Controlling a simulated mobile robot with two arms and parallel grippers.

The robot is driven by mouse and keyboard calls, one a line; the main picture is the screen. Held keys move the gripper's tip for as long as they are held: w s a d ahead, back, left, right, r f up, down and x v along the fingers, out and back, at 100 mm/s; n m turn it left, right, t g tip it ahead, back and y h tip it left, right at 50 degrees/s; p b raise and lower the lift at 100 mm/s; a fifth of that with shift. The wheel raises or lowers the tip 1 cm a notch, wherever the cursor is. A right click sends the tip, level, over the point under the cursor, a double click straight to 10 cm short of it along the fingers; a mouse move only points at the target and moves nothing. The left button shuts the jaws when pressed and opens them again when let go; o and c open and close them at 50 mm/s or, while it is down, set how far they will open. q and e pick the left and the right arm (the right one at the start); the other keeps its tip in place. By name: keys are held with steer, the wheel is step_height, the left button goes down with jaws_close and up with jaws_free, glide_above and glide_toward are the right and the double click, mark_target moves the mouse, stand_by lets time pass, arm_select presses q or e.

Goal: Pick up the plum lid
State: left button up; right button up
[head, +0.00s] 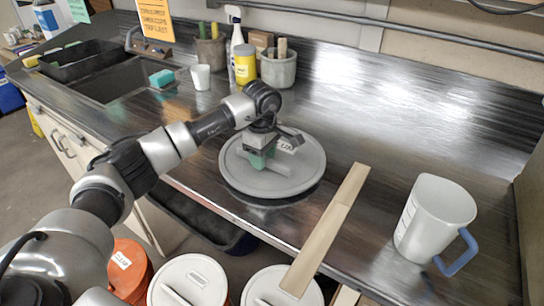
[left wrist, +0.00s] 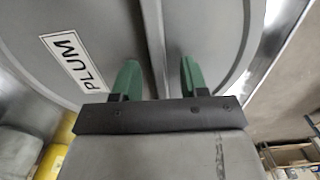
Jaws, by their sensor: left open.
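The plum lid (head: 300,172) is a grey round disc lying flat on the dark counter. In the left wrist view the lid (left wrist: 95,20) fills much of the picture and bears a white label reading PLUM (left wrist: 75,62). A narrow raised bar (left wrist: 155,45) runs across it. My left gripper (head: 262,160) is over the lid, pointing down. Its green fingers (left wrist: 160,72) are apart, one on each side of the bar. I cannot tell whether they touch it. The gripper and wrist hide part of the lid in the head view. My right gripper is not in view.
A wooden strip (head: 325,235) lies right of the lid, past the counter's front edge. A white pitcher (head: 430,215) with a blue handle stands further right. A white cup (head: 201,77), yellow jar (head: 245,65) and grey crock (head: 279,70) stand behind. Lidded buckets (head: 190,280) stand below the front edge.

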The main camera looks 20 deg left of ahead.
arm_select(q)
steer(key=shift+f, duration=0.25)
stand_by(0.4)
jaws_close()
